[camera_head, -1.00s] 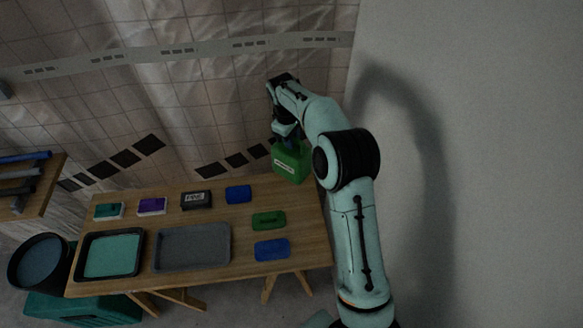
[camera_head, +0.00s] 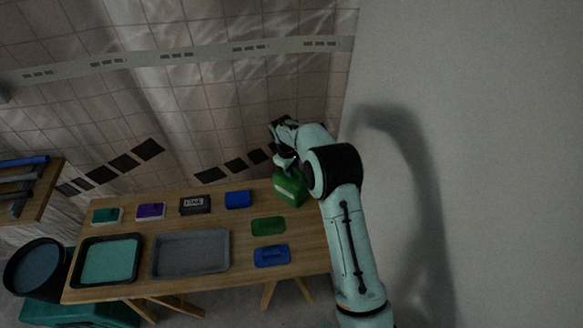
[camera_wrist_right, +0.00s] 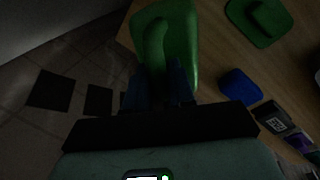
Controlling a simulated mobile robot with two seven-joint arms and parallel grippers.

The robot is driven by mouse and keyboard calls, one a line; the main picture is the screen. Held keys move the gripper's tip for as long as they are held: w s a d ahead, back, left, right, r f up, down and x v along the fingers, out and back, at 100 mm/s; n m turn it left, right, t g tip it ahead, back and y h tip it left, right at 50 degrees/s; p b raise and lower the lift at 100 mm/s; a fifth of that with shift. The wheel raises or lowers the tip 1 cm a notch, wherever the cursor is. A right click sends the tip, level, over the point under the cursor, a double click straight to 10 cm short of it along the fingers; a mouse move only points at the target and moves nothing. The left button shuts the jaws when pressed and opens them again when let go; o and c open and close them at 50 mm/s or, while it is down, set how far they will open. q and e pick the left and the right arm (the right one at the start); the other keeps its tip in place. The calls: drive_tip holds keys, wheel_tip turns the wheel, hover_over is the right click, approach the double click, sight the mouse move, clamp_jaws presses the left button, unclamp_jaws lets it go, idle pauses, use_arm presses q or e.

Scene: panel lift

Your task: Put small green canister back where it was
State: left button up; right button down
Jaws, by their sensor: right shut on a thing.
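The small green canister (camera_head: 290,189) is at the right back corner of the wooden table (camera_head: 130,285), with a pale label on its front. My right gripper (camera_head: 285,166) is shut on its top from above. In the right wrist view the canister (camera_wrist_right: 168,38) fills the upper middle, and the gripper fingers (camera_wrist_right: 158,85) close on its handle. Whether its base touches the table I cannot tell. A flat green piece (camera_head: 268,226) lies on the table in front of it. My left gripper is not in view.
A blue box (camera_head: 238,199), a dark labelled box (camera_head: 195,204), a purple box (camera_head: 151,211) and a teal box (camera_head: 106,215) line the table's back. A blue piece (camera_head: 271,255), a grey tray (camera_head: 190,272) and a black tray (camera_head: 77,266) lie in front. A wall (camera_head: 490,150) stands right.

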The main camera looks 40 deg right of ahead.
drive_tip(key=c, duration=1)
unclamp_jaws()
drive_tip(key=shift+f, duration=0.1)
drive_tip(key=shift+o, duration=0.2)
wheel_tip(320, 180, up, 12)
drive_tip(key=a, duration=0.2)
drive_tip(key=shift+s, duration=0.3)
drive_tip(key=shift+a, duration=0.1)
